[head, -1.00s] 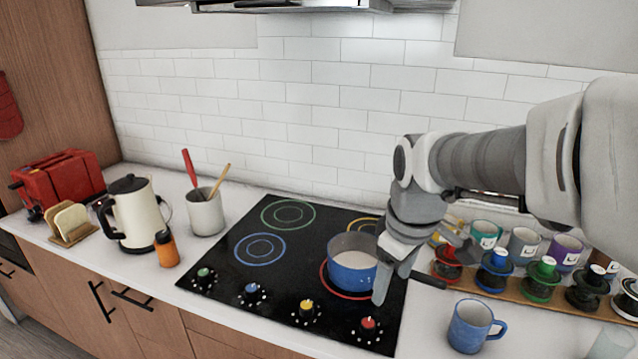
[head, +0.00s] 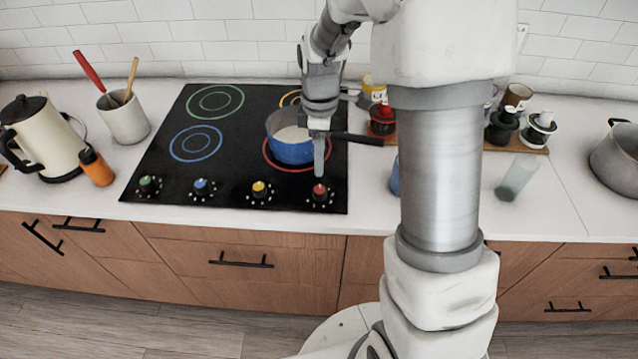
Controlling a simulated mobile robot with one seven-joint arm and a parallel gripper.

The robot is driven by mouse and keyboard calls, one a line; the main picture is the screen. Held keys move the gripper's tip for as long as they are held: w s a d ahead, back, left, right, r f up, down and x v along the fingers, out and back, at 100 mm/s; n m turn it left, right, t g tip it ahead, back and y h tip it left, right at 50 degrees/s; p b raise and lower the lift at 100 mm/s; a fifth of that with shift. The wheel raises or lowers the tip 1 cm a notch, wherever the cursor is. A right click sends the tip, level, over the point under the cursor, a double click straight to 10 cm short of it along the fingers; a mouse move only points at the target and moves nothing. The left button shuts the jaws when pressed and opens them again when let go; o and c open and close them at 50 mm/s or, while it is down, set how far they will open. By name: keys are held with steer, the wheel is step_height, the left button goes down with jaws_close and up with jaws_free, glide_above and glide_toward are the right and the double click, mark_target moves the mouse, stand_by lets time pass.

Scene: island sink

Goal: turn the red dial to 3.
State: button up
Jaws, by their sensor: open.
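The red dial (head: 320,193) is the rightmost of the knobs along the front of the black cooktop (head: 165,177). Small white marks surround it, too small to read, so its setting cannot be told. My gripper (head: 319,170) points down just above and behind the red dial. Its fingers line up in this view, and the gap between them is hidden. I cannot tell whether a fingertip touches the dial. A blue pot (head: 287,150) with light contents stands on the red-ringed burner, just behind and left of the fingers.
The pot's dark handle (head: 362,138) sticks out right, close to my gripper. Yellow (head: 259,190), blue (head: 201,188) and green (head: 147,185) dials lie to the left. My arm hides part of a blue mug (head: 395,178). A clear glass (head: 517,177) is farther right.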

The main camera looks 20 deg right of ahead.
mark_target(320, 189)
step_height(320, 189, down, 11)
steer(key=shift+f, duration=0.2)
stand_by(0.3)
jaws_close()
